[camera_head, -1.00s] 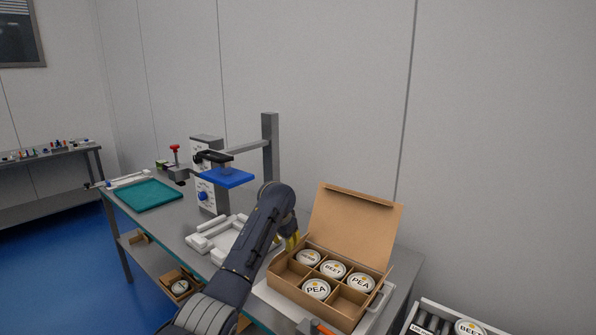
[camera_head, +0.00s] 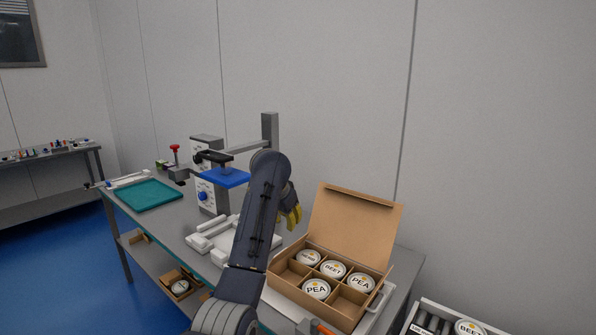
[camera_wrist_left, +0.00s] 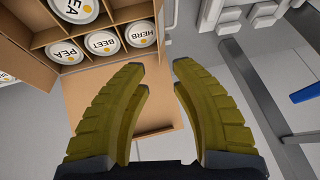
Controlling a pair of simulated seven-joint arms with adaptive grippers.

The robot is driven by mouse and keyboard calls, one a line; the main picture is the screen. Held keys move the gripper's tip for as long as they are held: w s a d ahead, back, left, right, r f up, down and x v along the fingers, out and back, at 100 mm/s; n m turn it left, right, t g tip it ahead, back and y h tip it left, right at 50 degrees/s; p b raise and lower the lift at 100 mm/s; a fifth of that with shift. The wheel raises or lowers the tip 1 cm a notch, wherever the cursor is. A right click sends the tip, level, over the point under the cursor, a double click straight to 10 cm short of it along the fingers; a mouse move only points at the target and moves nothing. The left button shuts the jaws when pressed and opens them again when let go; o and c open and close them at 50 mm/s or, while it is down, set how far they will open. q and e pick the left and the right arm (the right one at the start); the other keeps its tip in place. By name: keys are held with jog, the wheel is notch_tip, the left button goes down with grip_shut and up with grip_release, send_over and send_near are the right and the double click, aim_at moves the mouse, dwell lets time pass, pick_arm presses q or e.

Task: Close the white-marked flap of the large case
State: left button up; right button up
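The large case (camera_head: 284,287) is an open brown cardboard box with dividers and several round white-lidded tubs, marked PEA, BEET and another label. Its big flap (camera_head: 357,225) stands up at the back, leaning backward. I cannot make out a white mark on it. The left wrist view shows the case (camera_wrist_left: 25,50) at upper left and a cardboard flap (camera_wrist_left: 95,82) partly behind the fingers. My left gripper (camera_head: 291,214) is beside the raised flap, left of it and above the case's back left corner. Its yellow fingers (camera_wrist_left: 158,66) are apart and empty. My right gripper is not in view.
A white fixture (camera_head: 208,240) lies left of the case, and a press with a blue plate (camera_head: 226,178) stands behind it. A white crate of tubs (camera_head: 425,308) is at lower right. A wall runs behind.

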pick_arm(q)
jog(key=w+d+r+n+t+h, duration=0.1)
jog(key=w+r+n+t+h, duration=0.1)
jog(key=w+r+t, duration=0.2)
jog(key=w+d+r+n+t+h, duration=0.2)
jog(key=w+r+t, duration=0.2)
jog(key=r, duration=0.4)
jog(key=shift+d+r+t, duration=0.25)
jog(key=shift+r+t, duration=0.05)
jog(key=shift+t, duration=0.1)
jog(key=shift+w+r, duration=0.1)
dwell(0.4)
